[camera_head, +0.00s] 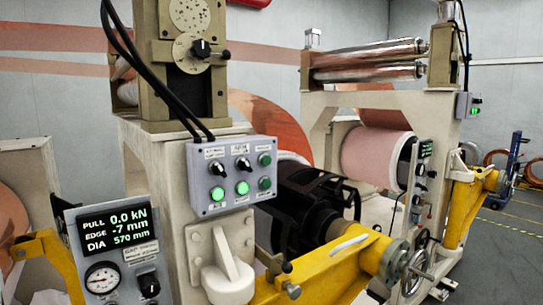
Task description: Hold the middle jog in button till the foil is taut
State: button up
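A grey control box (228,207) is fixed to the cream machine post near the picture's middle. Its lower row has several round green buttons; the middle button (242,188) and the left one (217,194) glow brightly. The labels are too small to read, so I cannot tell which is jog in. Copper foil shows on a roll (372,157) at the right. A display (119,229) at the lower left reads PULL 0.0 kN, EDGE -7 mm, DIA 570 mm. My gripper is not in view, and nothing visible touches the buttons.
Black cables (152,70) hang down to the control box. A yellow arm (318,272) and a metal handwheel (413,268) stand out at the lower right. The space directly before the buttons looks clear.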

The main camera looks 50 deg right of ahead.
aim_at(266, 184)
jog(key=l+u, duration=0.15)
jog(key=l, duration=0.4)
jog(key=l+u, duration=0.1)
jog(key=l, duration=0.45)
jog(key=k+l+u, duration=0.15)
jog(key=l, duration=0.4)
jog(key=l+u, duration=0.15)
jog(key=l, duration=0.4)
jog(key=k+l+u, duration=0.1)
jog(key=l, duration=0.4)
jog(key=k, duration=0.05)
